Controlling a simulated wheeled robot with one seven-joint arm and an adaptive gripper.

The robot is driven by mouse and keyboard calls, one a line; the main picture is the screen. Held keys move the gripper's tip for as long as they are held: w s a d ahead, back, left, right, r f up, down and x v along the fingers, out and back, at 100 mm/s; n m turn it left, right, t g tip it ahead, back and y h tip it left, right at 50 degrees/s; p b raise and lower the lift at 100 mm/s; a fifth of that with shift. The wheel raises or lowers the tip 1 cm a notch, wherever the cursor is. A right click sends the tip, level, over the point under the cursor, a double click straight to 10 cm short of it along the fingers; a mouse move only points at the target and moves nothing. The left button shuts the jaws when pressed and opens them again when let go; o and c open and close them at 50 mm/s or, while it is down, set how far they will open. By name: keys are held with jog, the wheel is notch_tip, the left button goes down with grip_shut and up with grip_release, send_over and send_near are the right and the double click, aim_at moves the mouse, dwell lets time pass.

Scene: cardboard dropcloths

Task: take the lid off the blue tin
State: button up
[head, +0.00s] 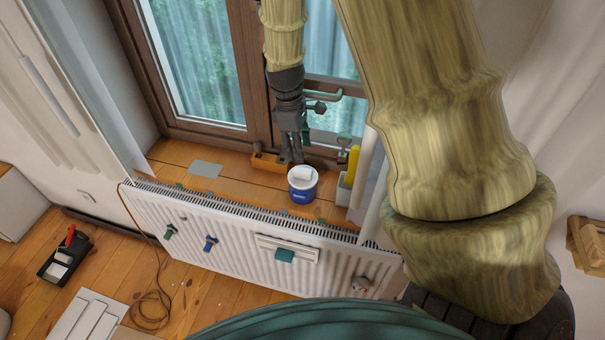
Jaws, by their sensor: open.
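The blue tin (302,193) stands upright on the wooden windowsill, near the radiator side. Its round top is white, and a small pale block-like shape (303,174) shows on it; I cannot tell whether this is part of the lid. My gripper (291,159) hangs pointing down just behind and slightly left of the tin in the picture. Its fingers are open and look empty. It appears apart from the tin, but its height above the sill is hard to judge.
An orange-brown box (267,162) sits beside my gripper. A grey holder with a yellow item (353,164) stands right of the tin. A grey sheet (205,169) lies flat on the left sill. The white radiator (225,250) runs along the front. Window handles are close behind.

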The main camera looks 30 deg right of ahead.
aim_at(303, 170)
jog(key=shift+s+d+f, duration=0.1)
jog(key=shift+s+f, duration=0.05)
jog(key=shift+f, duration=1.05)
jog(key=shift+s+d+f+p, duration=0.1)
jog(key=shift+s+f+p, duration=0.1)
jog(key=shift+f+p, duration=0.3)
jog(key=shift+s+f+p, duration=0.15)
jog(key=shift+f+p, duration=0.3)
jog(key=shift+f, duration=0.05)
jog(key=shift+s+d+f+p, duration=0.15)
jog(key=shift+f+p, duration=0.35)
jog(key=shift+f, duration=1.1)
jog(key=shift+s, duration=0.1)
jog(key=c, duration=0.9)
